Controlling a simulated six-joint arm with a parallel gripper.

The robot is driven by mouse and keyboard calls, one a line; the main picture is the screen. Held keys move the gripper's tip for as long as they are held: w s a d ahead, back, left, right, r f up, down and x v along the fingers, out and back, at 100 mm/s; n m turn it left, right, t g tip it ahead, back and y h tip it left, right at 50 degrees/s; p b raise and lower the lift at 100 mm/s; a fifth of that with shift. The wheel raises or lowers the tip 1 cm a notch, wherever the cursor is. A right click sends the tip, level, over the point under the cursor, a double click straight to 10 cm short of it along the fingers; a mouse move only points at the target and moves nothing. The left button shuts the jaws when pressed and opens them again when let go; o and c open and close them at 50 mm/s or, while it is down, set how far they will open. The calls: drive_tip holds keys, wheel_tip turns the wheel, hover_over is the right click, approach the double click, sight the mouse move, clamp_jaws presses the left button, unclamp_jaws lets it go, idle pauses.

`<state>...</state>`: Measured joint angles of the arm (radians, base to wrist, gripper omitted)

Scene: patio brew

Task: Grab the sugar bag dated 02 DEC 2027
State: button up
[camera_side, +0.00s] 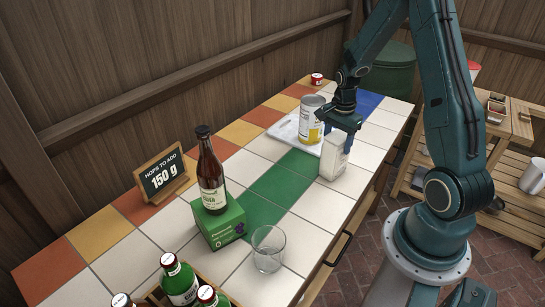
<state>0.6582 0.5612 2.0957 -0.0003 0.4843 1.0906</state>
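A white bag (333,160) stands upright on the tiles at the right part of the table. It may be a sugar bag; its printing and any date are too small to read. My gripper (339,124) points down at the top of this bag, overlapping its upper edge in the side view. The fingers are dark and small here, so I cannot tell whether they are open around the bag, shut on it or only in front of it. No other bag is clearly visible.
A can (311,119) stands on a pale board (285,131) just left of the bag. A brown bottle (211,174) rests on a green box (217,228), near a glass (268,249) and a chalk sign (161,175). Green tiles (279,186) left of the bag are clear.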

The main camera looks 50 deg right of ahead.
clamp_jaws()
drive_tip(key=shift+r, duration=0.25)
drive_tip(key=shift+d+r, duration=0.1)
drive_tip(key=shift+r, duration=0.65)
wheel_tip(320, 180, up, 18)
drive_tip(key=shift+r, duration=0.1)
idle(0.6)
